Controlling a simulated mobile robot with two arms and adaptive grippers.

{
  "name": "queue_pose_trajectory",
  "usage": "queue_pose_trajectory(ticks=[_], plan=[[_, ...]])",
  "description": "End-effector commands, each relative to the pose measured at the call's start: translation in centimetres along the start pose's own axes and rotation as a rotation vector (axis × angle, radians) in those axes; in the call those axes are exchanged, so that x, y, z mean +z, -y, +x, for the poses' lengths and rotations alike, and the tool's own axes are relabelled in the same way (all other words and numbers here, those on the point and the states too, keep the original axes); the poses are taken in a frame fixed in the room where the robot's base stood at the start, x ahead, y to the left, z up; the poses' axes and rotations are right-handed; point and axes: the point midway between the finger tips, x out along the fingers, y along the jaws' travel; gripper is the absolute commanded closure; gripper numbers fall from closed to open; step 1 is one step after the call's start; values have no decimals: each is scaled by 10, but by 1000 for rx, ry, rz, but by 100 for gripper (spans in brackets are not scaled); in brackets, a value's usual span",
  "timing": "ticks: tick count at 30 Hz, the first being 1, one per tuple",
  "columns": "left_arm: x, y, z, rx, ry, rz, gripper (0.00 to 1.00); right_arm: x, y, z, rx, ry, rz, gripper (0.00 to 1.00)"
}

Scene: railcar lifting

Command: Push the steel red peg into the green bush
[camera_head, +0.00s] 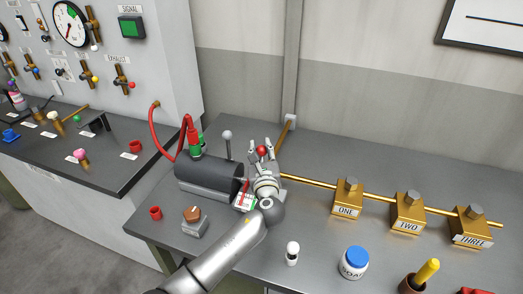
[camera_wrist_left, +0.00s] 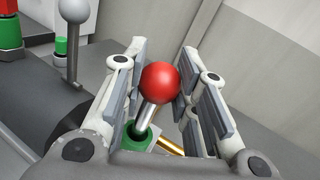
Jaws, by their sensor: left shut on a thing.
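The steel peg with a red ball head (camera_wrist_left: 159,82) stands between the fingers of my left gripper (camera_wrist_left: 166,72) in the left wrist view. Its silver shaft slants down to the green bush (camera_wrist_left: 138,138), a ring with a dark hole. The shaft's lower end meets the ring; how deep it sits I cannot tell. In the head view the red ball (camera_head: 262,150) shows between the fingertips of my left gripper (camera_head: 262,158), and the bush is hidden there. My left gripper is shut on the peg. My right gripper is in neither view.
A dark cylinder (camera_head: 208,172) with a red hose (camera_head: 168,143) and a silver-knobbed lever (camera_head: 227,137) stands left of the gripper. A brass pipe (camera_head: 315,183) leads right to blocks labelled ONE (camera_head: 346,202), TWO and THREE. A blue-lidded jar (camera_head: 355,262) stands at the front.

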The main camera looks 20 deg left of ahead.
Motion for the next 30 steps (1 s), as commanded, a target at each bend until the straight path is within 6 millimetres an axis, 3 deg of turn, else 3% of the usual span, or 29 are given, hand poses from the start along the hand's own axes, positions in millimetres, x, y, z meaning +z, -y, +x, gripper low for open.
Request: queue_pose_trajectory(ticks=[30], plan=[[-26,-4,0,-1,1,1,98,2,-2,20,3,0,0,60]])
